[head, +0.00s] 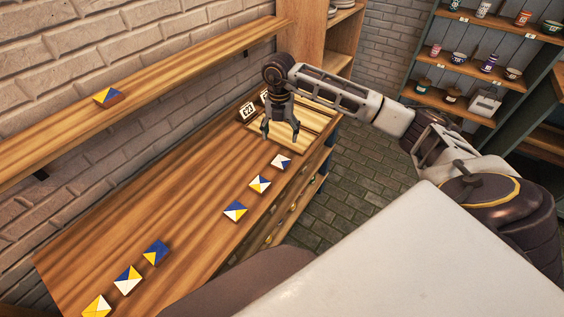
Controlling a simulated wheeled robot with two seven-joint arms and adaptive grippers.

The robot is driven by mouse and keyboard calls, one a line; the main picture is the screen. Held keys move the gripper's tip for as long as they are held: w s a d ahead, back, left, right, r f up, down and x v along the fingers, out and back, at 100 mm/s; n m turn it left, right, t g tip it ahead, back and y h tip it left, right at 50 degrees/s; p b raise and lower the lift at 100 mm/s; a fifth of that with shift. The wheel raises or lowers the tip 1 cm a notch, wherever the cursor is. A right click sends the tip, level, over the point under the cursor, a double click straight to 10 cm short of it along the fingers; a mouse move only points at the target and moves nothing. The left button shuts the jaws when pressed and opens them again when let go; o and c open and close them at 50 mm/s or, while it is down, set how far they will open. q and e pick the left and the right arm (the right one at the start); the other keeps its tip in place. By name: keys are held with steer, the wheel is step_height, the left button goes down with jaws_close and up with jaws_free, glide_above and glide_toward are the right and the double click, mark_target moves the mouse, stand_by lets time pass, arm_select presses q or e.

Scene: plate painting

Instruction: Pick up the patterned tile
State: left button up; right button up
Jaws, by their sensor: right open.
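Several patterned tiles in blue, white and yellow lie in a row along the front of the wooden counter (170,215). The farthest is a blue and white tile (281,162). Nearer come a yellow, white and blue tile (260,184) and a blue tile with white and yellow (235,211). At the near left are a blue and yellow tile (155,251), a multicoloured tile (128,280) and a yellow and white tile (97,307). Another tile (108,97) sits on the wall shelf. My right gripper (281,136) points down, open and empty, above and behind the farthest tile.
A light wooden tray (313,122) lies at the counter's far end, beside a dark block with a white patterned face (248,112). The wall shelf (190,62) runs above the counter. Shelves with cups (490,62) stand at the far right. The counter's middle is clear.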

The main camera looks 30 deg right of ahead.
steer(key=shift+m, duration=0.4)
steer(key=shift+w+a+m, duration=0.1)
steer(key=shift+m, duration=1.7)
glide_above(280, 161)
steer(key=shift+f+p, duration=0.3)
steer(key=shift+f, duration=4)
